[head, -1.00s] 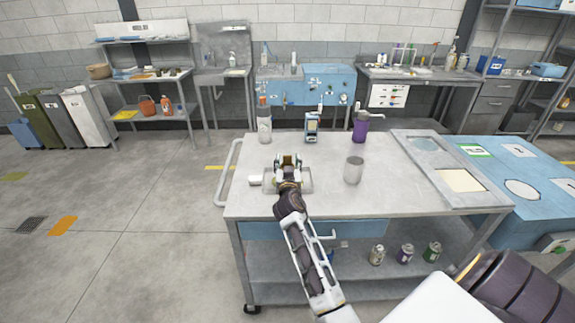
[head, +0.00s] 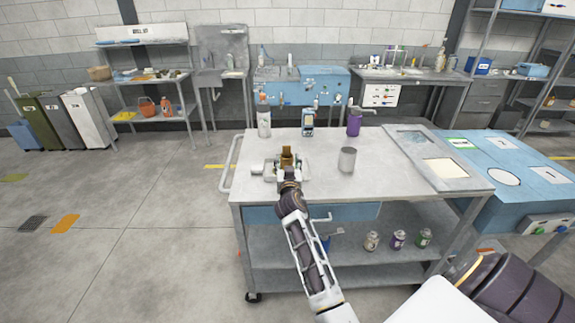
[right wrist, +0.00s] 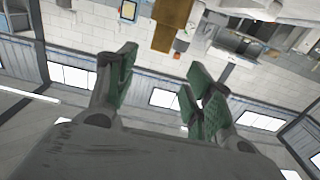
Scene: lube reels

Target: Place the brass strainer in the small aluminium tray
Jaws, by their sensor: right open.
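The brass strainer (head: 287,154) stands at the small aluminium tray (head: 305,178) on the metal bench in the head view. My arm hides its base, so I cannot tell exactly how it rests. My left gripper is out of view.
A small white item (head: 257,168) lies left of the tray. A grey cup (head: 347,160) stands to the right. The bench's front right top is clear.

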